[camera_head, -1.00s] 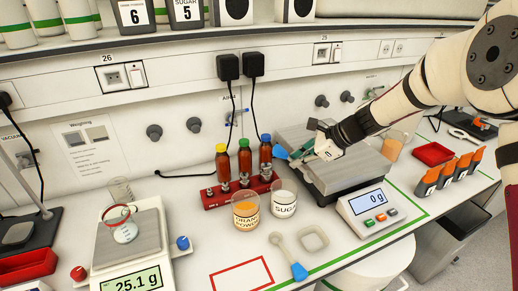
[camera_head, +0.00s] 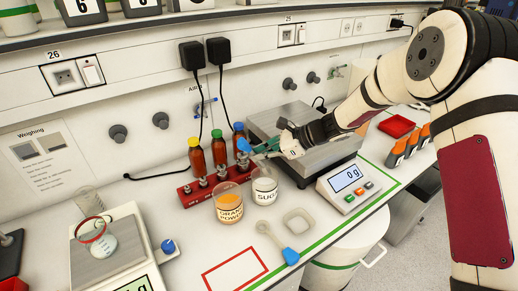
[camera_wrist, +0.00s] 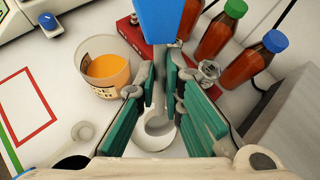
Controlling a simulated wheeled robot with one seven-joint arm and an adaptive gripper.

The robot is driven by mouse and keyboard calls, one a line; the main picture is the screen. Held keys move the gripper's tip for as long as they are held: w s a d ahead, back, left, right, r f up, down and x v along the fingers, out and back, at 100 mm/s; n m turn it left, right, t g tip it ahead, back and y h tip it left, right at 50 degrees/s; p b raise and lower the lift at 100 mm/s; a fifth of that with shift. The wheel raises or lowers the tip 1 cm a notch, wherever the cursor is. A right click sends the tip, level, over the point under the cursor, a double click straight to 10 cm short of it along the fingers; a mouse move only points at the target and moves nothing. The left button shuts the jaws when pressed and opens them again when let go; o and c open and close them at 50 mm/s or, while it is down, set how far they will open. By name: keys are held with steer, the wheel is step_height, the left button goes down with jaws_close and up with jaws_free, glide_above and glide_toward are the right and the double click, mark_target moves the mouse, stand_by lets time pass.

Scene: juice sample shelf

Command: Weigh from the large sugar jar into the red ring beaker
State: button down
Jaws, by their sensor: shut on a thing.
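My gripper (camera_head: 275,146) is shut on a blue scoop (camera_head: 253,150) and holds it above the bench, near the edge of the right balance. In the wrist view the blue part (camera_wrist: 172,18) sticks out beyond the fingers. The jar labelled SUGAR (camera_head: 264,190) stands open below and left of the gripper; it also shows below the fingers in the wrist view (camera_wrist: 154,136), partly hidden. The beaker with a red ring (camera_head: 100,246) stands on the left balance (camera_head: 138,250) with white contents. That balance's display is mostly cut off.
The orange powder jar (camera_head: 229,205) stands just left of the sugar jar. Behind are capped brown bottles (camera_head: 219,150) in a red rack (camera_head: 196,196). A blue-ended spoon (camera_head: 289,255) and a weighing dish (camera_head: 298,221) lie in front. The right balance (camera_head: 347,178) reads 0 g.

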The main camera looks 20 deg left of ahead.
mark_target(240, 147)
steer(key=shift+d+f+y, duration=0.2)
steer(key=shift+f+y, duration=0.2)
steer(key=shift+f, duration=0.9)
steer(key=shift+w+d+f+b, duration=0.1)
steer(key=shift+f+b, duration=0.1)
steer(key=shift+f, duration=1)
steer(key=shift+w+d+f+b, duration=0.1)
steer(key=shift+f+b, duration=0.05)
steer(key=shift+f, duration=1)
steer(key=shift+s+a, duration=0.2)
steer(key=shift+s+a+r+h+p, duration=0.15)
steer(key=shift+a+h+p, duration=0.15)
steer(key=shift+h, duration=0.25)
steer(key=shift+s+a+r+h+p, duration=0.15)
steer(key=shift+h+p, duration=0.1)
steer(key=shift+h, duration=0.3)
steer(key=shift+w+a+r+t+h, duration=0.1)
steer(key=shift+a+r+t+h, duration=0.25)
steer(key=shift+h, duration=0.35)
steer(key=shift+s+a+r+n+t+h+p, duration=0.35)
steer(key=shift+a+r+h, duration=0.35)
steer(key=shift+r+h, duration=0.55)
steer(key=shift+s+a+r+n+t+h+p, duration=0.15)
steer(key=shift+a+r+t+h, duration=0.25)
steer(key=shift+a+r+h, duration=0.6)
steer(key=shift+s+a+r+n+t+h+p, duration=0.2)
steer(key=shift+a+r+t+h, duration=0.25)
steer(key=shift+r+h, duration=1)
steer(key=shift+f, duration=0.1)
